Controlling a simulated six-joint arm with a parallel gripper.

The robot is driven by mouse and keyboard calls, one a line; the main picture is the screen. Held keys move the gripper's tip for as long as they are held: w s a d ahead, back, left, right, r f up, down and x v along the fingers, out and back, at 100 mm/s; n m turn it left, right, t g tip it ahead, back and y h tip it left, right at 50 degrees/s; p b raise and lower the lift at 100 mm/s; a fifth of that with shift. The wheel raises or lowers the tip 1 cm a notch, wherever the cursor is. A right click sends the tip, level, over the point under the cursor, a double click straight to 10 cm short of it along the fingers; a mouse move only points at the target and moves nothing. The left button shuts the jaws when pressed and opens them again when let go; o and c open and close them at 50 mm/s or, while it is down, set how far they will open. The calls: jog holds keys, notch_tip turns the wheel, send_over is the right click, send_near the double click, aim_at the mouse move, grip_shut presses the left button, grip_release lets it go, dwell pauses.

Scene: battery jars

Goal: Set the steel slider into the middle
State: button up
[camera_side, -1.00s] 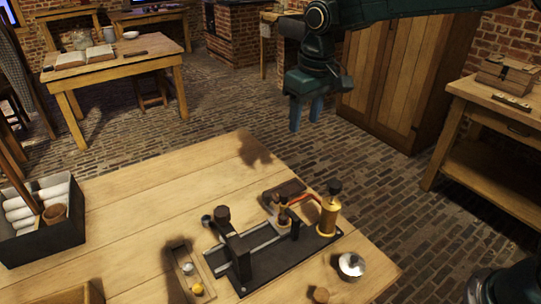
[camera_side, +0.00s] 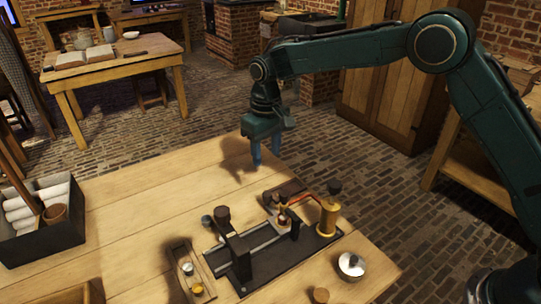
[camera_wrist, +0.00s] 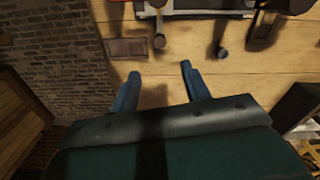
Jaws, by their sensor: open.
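My gripper (camera_side: 266,154) is open and empty, held above the far part of the workbench in the side view. Its two blue fingers also show apart in the wrist view (camera_wrist: 159,74). The apparatus has a black base (camera_side: 268,264) with a pale metal rail (camera_side: 262,243) and a dark upright (camera_side: 236,246). A narrow wooden tray (camera_side: 181,259) beside it holds a small silvery piece (camera_side: 188,268) and a yellow piece (camera_side: 197,289). I cannot tell for sure which part is the steel slider. In the wrist view the apparatus (camera_wrist: 195,13) is cut off at the top.
A brass cylinder (camera_side: 328,217) with a black knob stands at the base's right end, with a red-orange arm beside it. A dark wooden block (camera_side: 284,190) lies behind. A silvery round dish (camera_side: 351,265) and a cork-like piece (camera_side: 320,295) are in front. A dark crate (camera_side: 45,240) stands left.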

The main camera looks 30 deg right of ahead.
aim_at(267, 194)
notch_tip(267, 194, down, 14)
jog(key=shift+r, duration=0.2)
dwell(0.5)
jog(key=shift+c, duration=0.5)
grip_shut()
